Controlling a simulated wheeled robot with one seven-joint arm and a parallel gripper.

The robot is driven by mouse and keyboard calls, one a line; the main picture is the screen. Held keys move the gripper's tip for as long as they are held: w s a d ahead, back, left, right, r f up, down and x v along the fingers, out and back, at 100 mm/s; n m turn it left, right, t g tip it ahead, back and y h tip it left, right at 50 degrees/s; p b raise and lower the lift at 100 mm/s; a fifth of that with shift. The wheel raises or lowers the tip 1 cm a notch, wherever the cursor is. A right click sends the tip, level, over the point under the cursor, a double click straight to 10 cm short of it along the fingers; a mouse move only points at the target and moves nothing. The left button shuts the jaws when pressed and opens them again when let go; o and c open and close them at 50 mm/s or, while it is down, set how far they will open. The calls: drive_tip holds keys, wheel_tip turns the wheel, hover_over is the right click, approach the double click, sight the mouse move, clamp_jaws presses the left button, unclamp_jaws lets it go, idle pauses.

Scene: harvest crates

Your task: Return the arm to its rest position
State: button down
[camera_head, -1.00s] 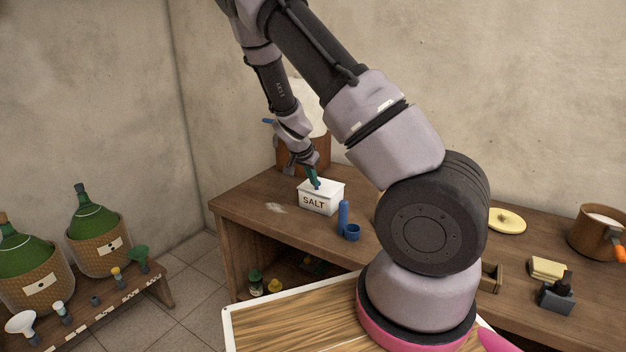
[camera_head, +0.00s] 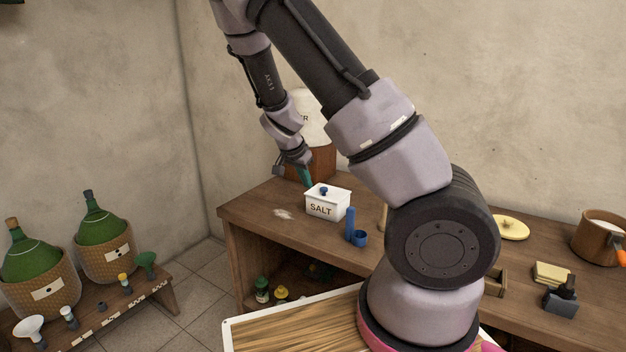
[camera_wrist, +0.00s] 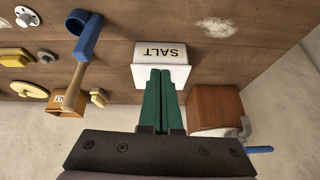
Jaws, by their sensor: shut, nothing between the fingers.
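My gripper (camera_head: 305,178) has green fingers and is shut and empty. In the head view it hangs from my raised arm, just behind and left of the white salt box (camera_head: 327,203), which has a lid with a blue knob. In the wrist view the closed fingers (camera_wrist: 161,76) overlap the lower part of the salt box (camera_wrist: 163,52). I cannot tell whether they touch it.
The box stands on a wooden bench (camera_head: 258,210) beside a blue scoop (camera_head: 359,238). A wooden container (camera_head: 323,162) stands behind. A white spill (camera_head: 283,214) lies left of the box. Green demijohns (camera_head: 97,222) stand on a low shelf at left.

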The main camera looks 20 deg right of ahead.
drive_tip(key=s+a+r+n+t+y, duration=0.1)
drive_tip(key=s+r+n+y, duration=0.2)
drive_tip(key=s+r, duration=0.9)
drive_tip(key=s+a+r+n+t+y, duration=0.2)
drive_tip(key=s+r+n+y, duration=0.1)
drive_tip(key=s+r, duration=0.9)
wheel_tip(320, 180, up, 5)
drive_tip(key=shift+s+r+n, duration=0.1)
drive_tip(key=shift+s+n, duration=0.3)
drive_tip(key=shift+n, duration=0.1)
